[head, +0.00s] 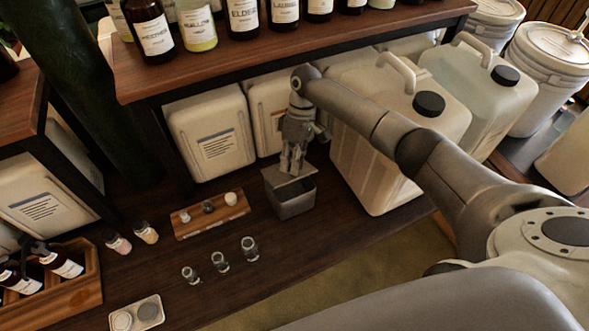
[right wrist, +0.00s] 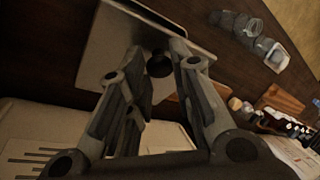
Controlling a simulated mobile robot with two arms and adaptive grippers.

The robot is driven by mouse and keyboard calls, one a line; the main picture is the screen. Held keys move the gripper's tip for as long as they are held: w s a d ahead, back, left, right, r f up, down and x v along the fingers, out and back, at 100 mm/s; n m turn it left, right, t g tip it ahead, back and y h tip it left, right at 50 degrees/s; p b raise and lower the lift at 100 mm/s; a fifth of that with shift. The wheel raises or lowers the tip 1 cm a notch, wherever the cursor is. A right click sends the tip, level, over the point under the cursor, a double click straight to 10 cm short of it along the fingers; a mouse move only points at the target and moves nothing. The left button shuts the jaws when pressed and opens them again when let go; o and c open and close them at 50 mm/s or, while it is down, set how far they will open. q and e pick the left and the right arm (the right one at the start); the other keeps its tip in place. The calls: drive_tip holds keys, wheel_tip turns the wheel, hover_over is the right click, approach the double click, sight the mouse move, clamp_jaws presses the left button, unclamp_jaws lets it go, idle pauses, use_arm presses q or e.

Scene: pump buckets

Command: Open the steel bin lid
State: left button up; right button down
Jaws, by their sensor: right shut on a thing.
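The small steel bin (head: 294,207) stands on the dark wooden table in the middle of the head view. Its grey lid (head: 281,183) lies above a dark gap over the front wall, so it looks raised or tilted; the exact angle is hard to tell. My right gripper (head: 290,171) points down at the lid and is shut on its knob. In the right wrist view, the fingers (right wrist: 160,62) stand around the dark round knob (right wrist: 158,65) on the flat lid (right wrist: 120,50). The fingertips hide part of the lid. My left gripper is not in view.
A large white jug (head: 385,130) stands close right of the bin. White canisters (head: 211,135) stand behind, under a shelf (head: 290,58) with bottles. A wooden tray (head: 212,215) and small glass jars (head: 220,262) lie left and in front.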

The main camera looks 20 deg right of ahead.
drive_tip(key=shift+w+a+r+g+b, duration=0.1)
drive_tip(key=shift+w+r+g+b, duration=0.3)
drive_tip(key=shift+w+b, duration=0.2)
drive_tip(key=c, duration=1.3)
unclamp_jaws()
drive_tip(key=shift+o, duration=0.2)
drive_tip(key=v, duration=1.2)
drive_tip(key=shift+w+a+f, duration=0.1)
